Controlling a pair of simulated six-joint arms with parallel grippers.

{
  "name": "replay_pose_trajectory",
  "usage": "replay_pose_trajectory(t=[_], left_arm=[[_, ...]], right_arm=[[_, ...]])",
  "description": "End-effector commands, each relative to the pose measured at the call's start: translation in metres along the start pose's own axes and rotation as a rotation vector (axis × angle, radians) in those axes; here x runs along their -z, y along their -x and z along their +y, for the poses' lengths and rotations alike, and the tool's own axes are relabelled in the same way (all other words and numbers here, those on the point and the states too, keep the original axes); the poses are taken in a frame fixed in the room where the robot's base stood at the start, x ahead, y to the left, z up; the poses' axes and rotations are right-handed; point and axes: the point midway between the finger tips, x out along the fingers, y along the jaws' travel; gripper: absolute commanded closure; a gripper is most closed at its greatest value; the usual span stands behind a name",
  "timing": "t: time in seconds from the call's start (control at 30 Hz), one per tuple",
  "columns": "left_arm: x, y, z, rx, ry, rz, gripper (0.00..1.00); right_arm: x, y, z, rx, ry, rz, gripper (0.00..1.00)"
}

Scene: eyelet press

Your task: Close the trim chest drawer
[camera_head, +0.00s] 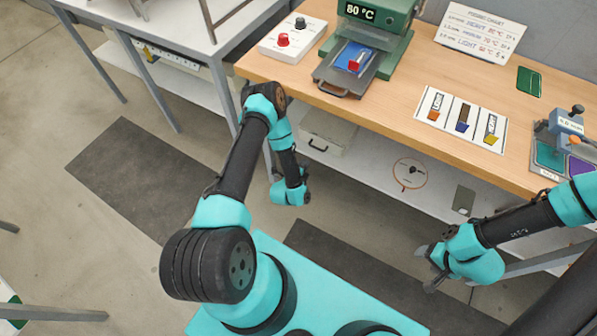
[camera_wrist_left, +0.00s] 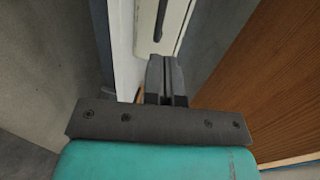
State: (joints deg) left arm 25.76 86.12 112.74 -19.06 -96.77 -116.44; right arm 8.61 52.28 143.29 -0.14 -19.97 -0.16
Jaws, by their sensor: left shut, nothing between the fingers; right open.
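The trim chest (camera_head: 330,128) is a pale cream box on the white shelf under the wooden table, in the middle of the head view. Its drawer front (camera_head: 322,151) with a dark handle faces my side. I cannot tell how far the drawer is out. In the left wrist view, a cream panel with a dark handle (camera_wrist_left: 160,20) shows beyond my fingers. My left gripper (camera_wrist_left: 165,75) is shut and empty, apart from the panel in that view. In the head view its fingertips are hard to make out below the chest. My right gripper (camera_head: 430,268) is open and empty at the lower right.
The wooden table (camera_head: 400,125) carries a green press (camera_head: 375,28), a switch box (camera_head: 292,42) and a sample card (camera_head: 462,118).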

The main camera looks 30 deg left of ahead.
Motion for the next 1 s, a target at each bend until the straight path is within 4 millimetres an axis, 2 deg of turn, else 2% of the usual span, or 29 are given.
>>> replay_pose_trajectory(t=[0.1,0.3,1.0], left_arm=[[0.0,0.022,0.0,-0.002,0.001,0.0,1.0],[0.0,0.043,0.001,-0.001,0.0,0.001,1.0],[0.002,0.045,-0.003,-0.024,0.038,0.014,1.0]], right_arm=[[0.0,0.0,0.0,0.0,0.0,0.0,0.39],[0.0,0.0,0.0,0.0,0.0,0.0,0.39],[0.0,0.0,0.0,0.0,0.0,0.0,0.39]])
